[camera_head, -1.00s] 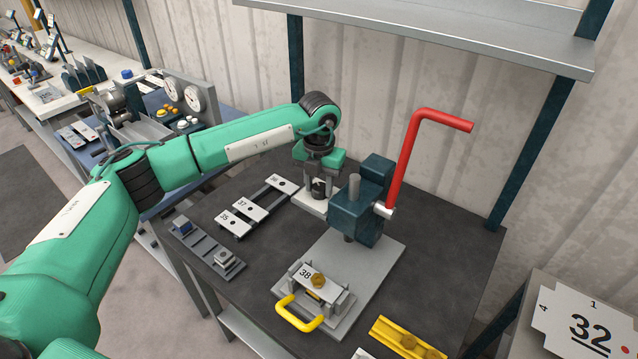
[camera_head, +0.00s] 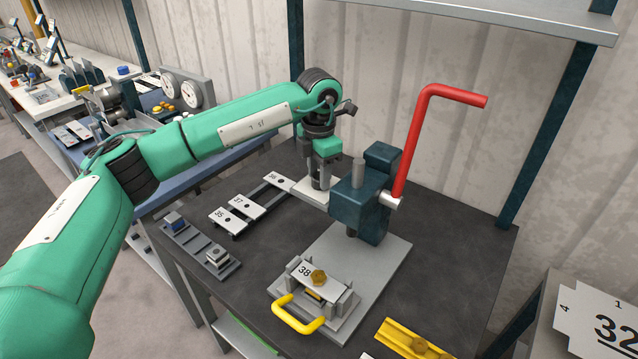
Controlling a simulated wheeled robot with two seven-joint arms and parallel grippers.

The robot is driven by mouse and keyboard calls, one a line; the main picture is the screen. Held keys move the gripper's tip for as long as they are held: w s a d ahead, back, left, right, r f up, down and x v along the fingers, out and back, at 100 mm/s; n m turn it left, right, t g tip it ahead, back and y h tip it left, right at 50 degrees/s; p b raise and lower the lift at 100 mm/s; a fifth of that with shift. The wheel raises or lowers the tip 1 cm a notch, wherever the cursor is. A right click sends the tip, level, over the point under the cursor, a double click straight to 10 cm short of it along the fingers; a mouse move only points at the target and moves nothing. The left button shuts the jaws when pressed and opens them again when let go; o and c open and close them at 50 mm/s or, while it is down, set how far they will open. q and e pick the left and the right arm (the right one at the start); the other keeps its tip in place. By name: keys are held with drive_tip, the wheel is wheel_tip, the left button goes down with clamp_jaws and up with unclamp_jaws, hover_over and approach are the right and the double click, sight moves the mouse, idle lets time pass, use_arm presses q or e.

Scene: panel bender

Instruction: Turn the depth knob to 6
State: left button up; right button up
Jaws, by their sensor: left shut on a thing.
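My left gripper (camera_head: 319,180) points down behind the blue press, at the back of the dark table. It is shut on the small dark depth knob, which stands on a pale plate (camera_head: 304,196). The fingers and the press body hide most of the knob, and I cannot read its setting or any scale. My right gripper is not in view.
The blue press (camera_head: 360,208) with its red lever (camera_head: 411,140) stands close to the right of my left gripper. A clamp fixture with a yellow handle (camera_head: 298,318) is in front. Numbered plates (camera_head: 246,206) lie to the left. A shelf (camera_head: 480,18) hangs above.

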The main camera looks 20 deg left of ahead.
use_arm(q)
drive_tip(key=m+b, duration=0.2)
drive_tip(key=m, duration=0.1)
drive_tip(key=shift+m+b, duration=0.3)
drive_tip(key=shift+m, duration=0.1)
drive_tip(key=shift+w+m, duration=0.1)
drive_tip(key=shift+m, duration=0.3)
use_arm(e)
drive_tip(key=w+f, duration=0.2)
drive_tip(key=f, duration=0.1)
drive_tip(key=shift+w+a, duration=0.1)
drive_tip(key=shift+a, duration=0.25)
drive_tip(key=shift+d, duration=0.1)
use_arm(q)
drive_tip(key=o, duration=1)
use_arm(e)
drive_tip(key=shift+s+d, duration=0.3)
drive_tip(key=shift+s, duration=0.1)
